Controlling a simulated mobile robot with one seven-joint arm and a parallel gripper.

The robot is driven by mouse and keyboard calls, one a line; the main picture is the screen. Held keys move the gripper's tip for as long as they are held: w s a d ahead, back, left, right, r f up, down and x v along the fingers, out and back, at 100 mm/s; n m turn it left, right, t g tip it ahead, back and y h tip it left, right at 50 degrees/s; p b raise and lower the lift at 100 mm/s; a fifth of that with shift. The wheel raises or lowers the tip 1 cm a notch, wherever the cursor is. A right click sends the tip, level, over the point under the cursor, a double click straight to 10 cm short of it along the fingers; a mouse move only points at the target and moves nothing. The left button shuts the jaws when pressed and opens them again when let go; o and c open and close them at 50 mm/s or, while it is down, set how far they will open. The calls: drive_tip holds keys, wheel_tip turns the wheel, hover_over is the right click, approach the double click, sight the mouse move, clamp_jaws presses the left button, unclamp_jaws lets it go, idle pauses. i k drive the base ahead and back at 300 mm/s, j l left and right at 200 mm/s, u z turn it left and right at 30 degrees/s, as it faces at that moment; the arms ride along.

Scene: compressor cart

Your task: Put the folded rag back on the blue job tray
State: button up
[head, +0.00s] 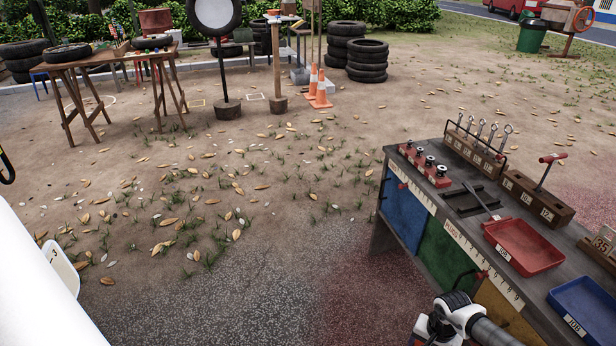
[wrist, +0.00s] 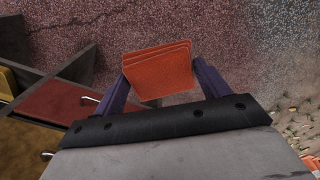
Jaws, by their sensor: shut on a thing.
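The folded rag (wrist: 158,70) is orange and layered. In the wrist view my gripper (wrist: 160,85) has its two purple fingers on either side of the rag and is shut on it. The rag is held over the speckled ground, beside the cart. The blue job tray (head: 567,318) sits on the cart top at the lower right of the head view, cut by the frame edge. Its visible inside is empty. In the head view part of my arm shows at the bottom, left of the tray, but the gripper and rag are out of frame.
The cart (head: 480,215) carries a red tray (head: 523,242), a red socket rail (head: 426,165), a rack of wrenches (head: 478,140) and wooden blocks (head: 538,198). Its coloured drawers face left. The ground left of the cart is clear apart from leaves.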

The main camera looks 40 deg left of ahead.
sight(593, 318)
drive_tip(key=l+u, duration=0.1)
drive_tip(key=u, duration=0.35)
drive_tip(key=i+l+u, duration=0.1)
drive_tip(key=u, duration=0.35)
drive_tip(key=l+u, duration=0.15)
drive_tip(key=u, duration=0.25)
drive_tip(key=l+u, duration=0.15)
drive_tip(key=u, duration=0.3)
drive_tip(key=l+u, duration=0.15)
drive_tip(key=u, duration=0.3)
drive_tip(key=l+u, duration=0.15)
drive_tip(key=u, duration=0.3)
drive_tip(key=l+u, duration=0.1)
drive_tip(key=u, duration=0.3)
drive_tip(key=k, duration=0.05)
